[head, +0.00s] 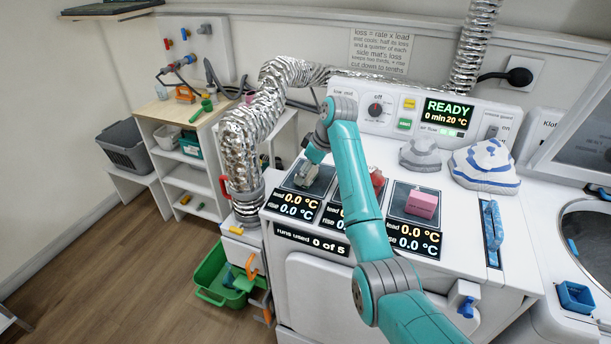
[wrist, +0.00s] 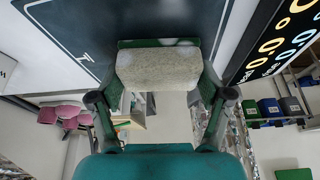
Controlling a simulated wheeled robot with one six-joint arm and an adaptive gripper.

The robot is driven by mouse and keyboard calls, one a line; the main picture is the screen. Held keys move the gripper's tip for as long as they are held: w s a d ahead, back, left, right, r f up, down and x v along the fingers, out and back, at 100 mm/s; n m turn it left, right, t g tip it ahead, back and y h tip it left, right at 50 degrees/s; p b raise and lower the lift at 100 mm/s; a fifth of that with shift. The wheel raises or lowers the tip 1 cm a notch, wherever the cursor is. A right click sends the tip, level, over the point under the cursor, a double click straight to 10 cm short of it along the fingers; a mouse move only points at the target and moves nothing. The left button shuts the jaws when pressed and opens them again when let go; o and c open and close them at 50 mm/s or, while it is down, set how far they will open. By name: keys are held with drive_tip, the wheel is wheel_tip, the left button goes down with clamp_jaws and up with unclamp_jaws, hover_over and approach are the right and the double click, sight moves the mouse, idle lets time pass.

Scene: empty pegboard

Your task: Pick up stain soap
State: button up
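A pale grey-beige block with a dark green edge (wrist: 158,68) lies between the fingers of my gripper (wrist: 160,92) in the wrist view. It may be the stain soap, but no label shows. A pink block (head: 421,203) sits on the right mat (head: 402,190), apart from my gripper.
A red object (head: 377,180) on the middle mat is partly hidden behind my arm. A grey stone-like lump (head: 420,154) and a blue-striped cloth (head: 484,163) lie to the right. A foil duct (head: 243,145) stands close on the left. A control panel (head: 415,108) rises behind.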

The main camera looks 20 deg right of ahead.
drive_tip(key=shift+c, duration=1.2)
wheel_tip(320, 180, up, 10)
drive_tip(key=o, duration=0.4)
drive_tip(key=c, duration=0.3)
drive_tip(key=shift+d, duration=0.1)
drive_tip(key=shift+c, duration=0.2)
